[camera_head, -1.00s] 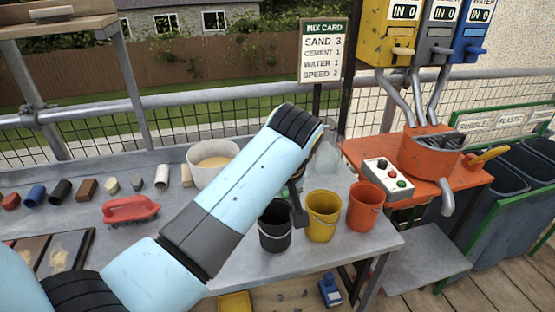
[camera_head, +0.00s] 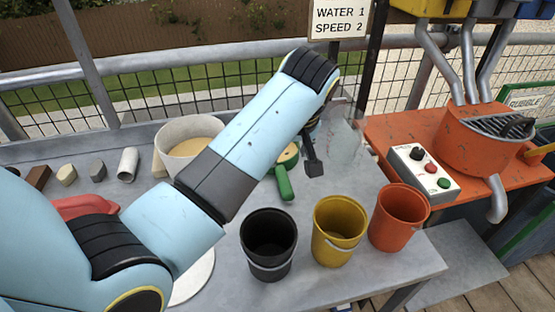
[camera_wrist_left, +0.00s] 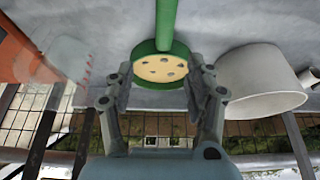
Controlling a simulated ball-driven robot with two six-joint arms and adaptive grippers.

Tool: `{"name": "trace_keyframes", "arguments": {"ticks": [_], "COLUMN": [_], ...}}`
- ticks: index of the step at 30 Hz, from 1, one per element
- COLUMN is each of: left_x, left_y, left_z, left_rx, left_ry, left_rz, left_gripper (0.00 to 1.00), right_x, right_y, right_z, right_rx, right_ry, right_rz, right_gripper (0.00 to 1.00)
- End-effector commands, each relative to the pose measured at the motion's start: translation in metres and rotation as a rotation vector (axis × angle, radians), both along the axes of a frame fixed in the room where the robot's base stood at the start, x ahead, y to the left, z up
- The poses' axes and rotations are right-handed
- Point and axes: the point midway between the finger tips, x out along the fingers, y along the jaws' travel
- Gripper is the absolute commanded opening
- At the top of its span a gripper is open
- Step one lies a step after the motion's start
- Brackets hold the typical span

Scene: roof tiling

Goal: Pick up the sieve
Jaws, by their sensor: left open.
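A round green-rimmed tool with a tan, holed face, which looks like the sieve (camera_head: 284,182), lies on the grey bench behind the black bucket. Its green handle points toward the front of the bench, and part of its head is hidden by my arm. In the left wrist view the sieve (camera_wrist_left: 160,68) shows its face between my fingers. My left gripper (camera_wrist_left: 160,85) is open, with one finger on each side of the round head. I cannot tell whether they touch it. In the head view only a dark finger of my left gripper (camera_head: 312,160) shows. My right gripper is not in view.
A white tub of sand (camera_head: 176,130) stands left of the sieve. Black (camera_head: 268,245), yellow (camera_head: 338,230) and orange (camera_head: 398,217) buckets line the bench front. A clear container (camera_head: 345,145) stands close on the right. The orange mixer (camera_head: 475,137) is farther right.

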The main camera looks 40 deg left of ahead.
Motion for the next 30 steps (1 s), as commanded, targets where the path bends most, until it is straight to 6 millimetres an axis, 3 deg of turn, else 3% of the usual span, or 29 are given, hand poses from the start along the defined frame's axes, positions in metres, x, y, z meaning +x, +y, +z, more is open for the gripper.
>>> {"name": "trace_keyframes", "arguments": {"ticks": [7, 14, 21, 30], "left_x": [0.009, 0.013, 0.018, 0.020], "left_y": [0.012, 0.018, 0.030, 0.033], "left_z": [-0.037, -0.056, -0.090, -0.099], "left_rx": [0.002, 0.001, 0.001, -0.001], "left_ry": [0.002, 0.002, 0.002, 0.001], "left_rz": [0.000, 0.000, 0.000, 0.000], "left_gripper": [0.54, 0.54, 0.54, 0.54], "right_x": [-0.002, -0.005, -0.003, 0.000], "right_y": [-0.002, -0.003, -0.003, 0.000], "right_z": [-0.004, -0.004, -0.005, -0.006], "right_rx": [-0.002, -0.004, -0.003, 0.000], "right_ry": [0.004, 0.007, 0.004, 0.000], "right_rz": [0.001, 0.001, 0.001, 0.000], "right_gripper": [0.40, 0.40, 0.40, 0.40]}}
